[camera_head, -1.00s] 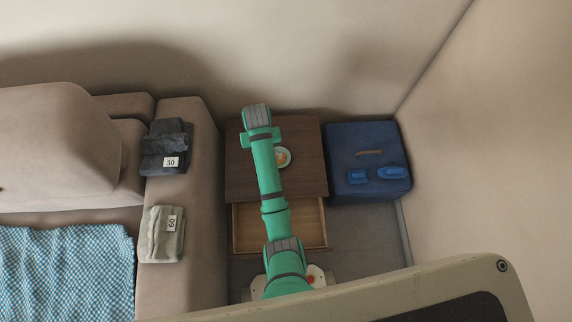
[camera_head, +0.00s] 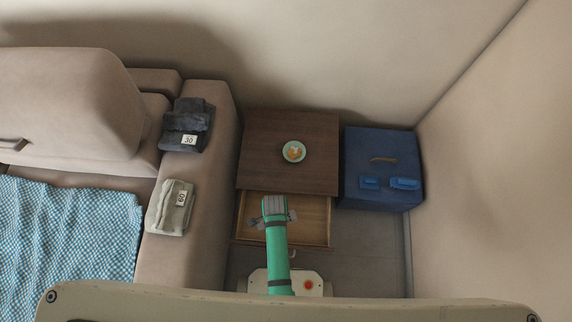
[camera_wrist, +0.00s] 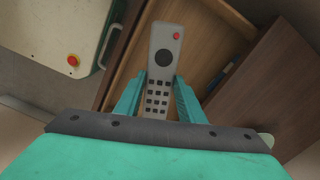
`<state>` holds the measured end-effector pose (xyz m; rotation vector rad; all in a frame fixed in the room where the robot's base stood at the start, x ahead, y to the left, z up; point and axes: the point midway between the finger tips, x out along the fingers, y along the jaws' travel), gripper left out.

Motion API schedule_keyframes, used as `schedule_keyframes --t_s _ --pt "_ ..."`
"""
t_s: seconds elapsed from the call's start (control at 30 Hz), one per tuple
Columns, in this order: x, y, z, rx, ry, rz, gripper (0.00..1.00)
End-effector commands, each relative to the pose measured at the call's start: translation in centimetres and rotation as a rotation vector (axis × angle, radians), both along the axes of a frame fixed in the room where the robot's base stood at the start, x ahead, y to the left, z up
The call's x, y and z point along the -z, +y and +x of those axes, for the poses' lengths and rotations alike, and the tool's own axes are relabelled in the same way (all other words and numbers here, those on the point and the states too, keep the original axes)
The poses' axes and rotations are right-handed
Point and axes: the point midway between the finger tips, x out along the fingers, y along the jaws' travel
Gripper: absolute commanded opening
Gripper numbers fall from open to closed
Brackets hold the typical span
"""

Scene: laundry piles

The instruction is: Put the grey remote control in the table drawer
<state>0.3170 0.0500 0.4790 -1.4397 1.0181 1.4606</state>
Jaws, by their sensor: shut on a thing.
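The grey remote control (camera_wrist: 162,65), with dark buttons and one red button, is between the two green fingers of my gripper (camera_wrist: 157,98) in the wrist view. My gripper is shut on it. The table drawer (camera_head: 315,218) is pulled open below the brown table top, and its wooden inside (camera_wrist: 195,45) lies under the remote in the wrist view. In the head view my gripper (camera_head: 272,219) is over the left part of the open drawer; the remote is hard to make out there. How high the remote is above the drawer bottom I cannot tell.
The brown table (camera_head: 265,165) carries a plate with food (camera_head: 294,151). A blue box (camera_head: 365,150) with blue items and a brownish one on top stands to the right. The sofa arm (camera_head: 215,190) at left holds dark (camera_head: 185,125) and pale (camera_head: 172,208) folded cloths.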

Motion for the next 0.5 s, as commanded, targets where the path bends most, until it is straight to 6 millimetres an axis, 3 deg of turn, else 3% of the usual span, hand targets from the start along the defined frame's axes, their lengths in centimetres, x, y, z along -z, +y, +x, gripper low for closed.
schedule_keyframes --t_s 0.03,0.2,0.33,0.5 --pt "0.7 -0.1 -2.0 0.069 0.005 -0.004 0.11" --pt "1.9 -0.8 -5.9 0.269 0.005 -0.012 0.11" --pt "2.3 -1.1 -7.3 0.348 0.001 -0.016 0.11" --pt "2.4 -1.1 -7.5 0.373 0.0 -0.017 0.11"
